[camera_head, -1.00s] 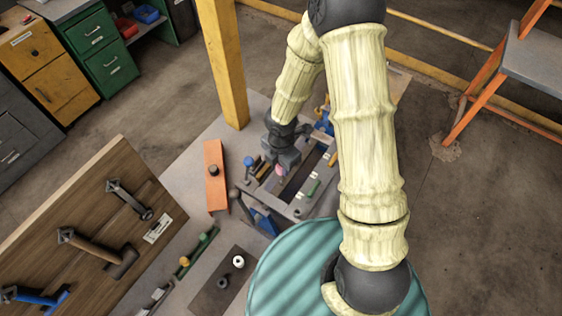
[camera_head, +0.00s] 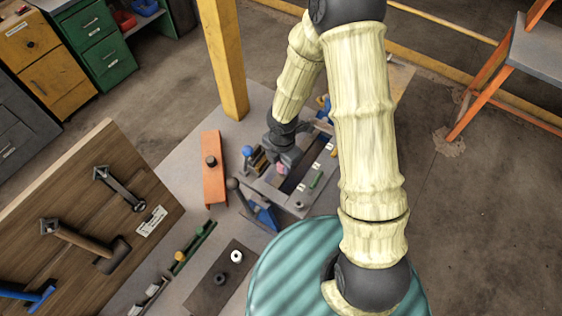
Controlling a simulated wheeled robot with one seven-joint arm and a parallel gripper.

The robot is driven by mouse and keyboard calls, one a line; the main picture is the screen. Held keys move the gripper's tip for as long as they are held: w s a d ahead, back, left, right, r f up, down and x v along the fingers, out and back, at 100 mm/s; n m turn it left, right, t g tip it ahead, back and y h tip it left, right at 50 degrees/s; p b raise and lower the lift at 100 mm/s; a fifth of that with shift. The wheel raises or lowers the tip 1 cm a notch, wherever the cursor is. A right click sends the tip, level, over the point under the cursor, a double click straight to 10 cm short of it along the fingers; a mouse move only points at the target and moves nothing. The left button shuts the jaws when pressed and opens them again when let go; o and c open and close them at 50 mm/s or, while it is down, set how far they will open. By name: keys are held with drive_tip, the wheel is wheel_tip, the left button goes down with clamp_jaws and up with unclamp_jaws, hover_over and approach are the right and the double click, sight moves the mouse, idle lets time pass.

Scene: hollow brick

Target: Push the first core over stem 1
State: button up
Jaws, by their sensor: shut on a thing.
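My gripper (camera_head: 282,160) is at the grey metal mould box (camera_head: 266,187) on the bench, over the left side of its long dark opening. It is shut on a small pink piece (camera_head: 281,169), which I take to be the core. The piece is small and partly covered by the fingers. I cannot make out stem 1 or whether the piece touches it.
An orange block (camera_head: 213,180) and a blue-based lever (camera_head: 262,215) stand close to the box. A wooden tool board (camera_head: 85,220) leans at left. A yellow post (camera_head: 224,60) rises behind.

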drive_tip(key=shift+s, duration=0.1)
drive_tip(key=shift+f, duration=0.1)
drive_tip(key=shift+a+f+b, duration=0.15)
drive_tip(key=shift+f+b, duration=0.15)
drive_tip(key=shift+b, duration=0.1)
idle(1.0)
drive_tip(key=shift+f+b, duration=1.4)
drive_tip(key=shift+f, duration=0.3)
idle(0.5)
drive_tip(key=o, duration=1)
drive_tip(key=shift+o, duration=0.2)
